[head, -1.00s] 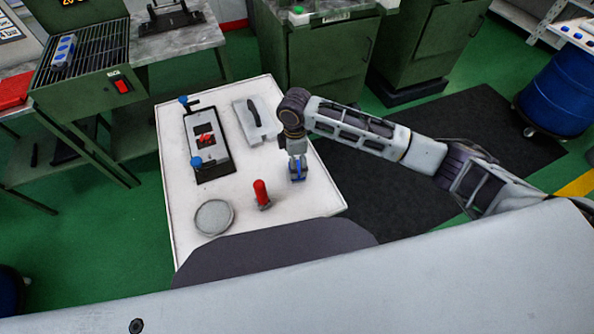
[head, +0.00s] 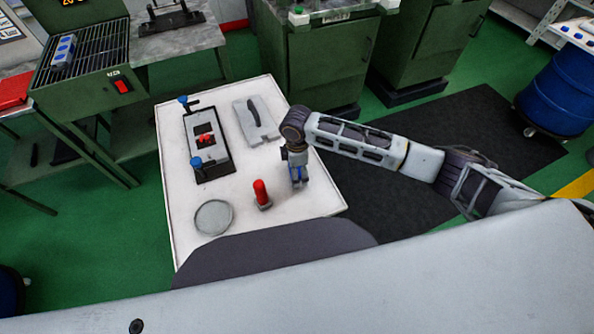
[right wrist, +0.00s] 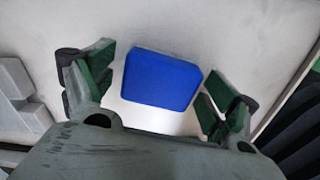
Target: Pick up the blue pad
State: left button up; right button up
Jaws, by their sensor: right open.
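The blue pad (right wrist: 161,79) lies on the white table between the open fingers of my right gripper (right wrist: 160,98) in the right wrist view, with a gap on each side. In the head view my right gripper (head: 298,180) points down over the table's right part. It mostly hides the pad there, and a little blue shows by the fingers. My left gripper is not in view.
The white table (head: 245,195) also holds a red-handled tool (head: 261,193), a round grey dish (head: 214,217), a mould with blue knobs (head: 208,143) and a grey float with a dark handle (head: 256,121). Green cabinets (head: 318,60) stand behind the table.

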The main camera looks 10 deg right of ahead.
jog(key=shift+c, duration=0.5)
jog(key=c, duration=1.1)
jog(key=shift+o, duration=0.2)
jog(key=shift+r, duration=0.1)
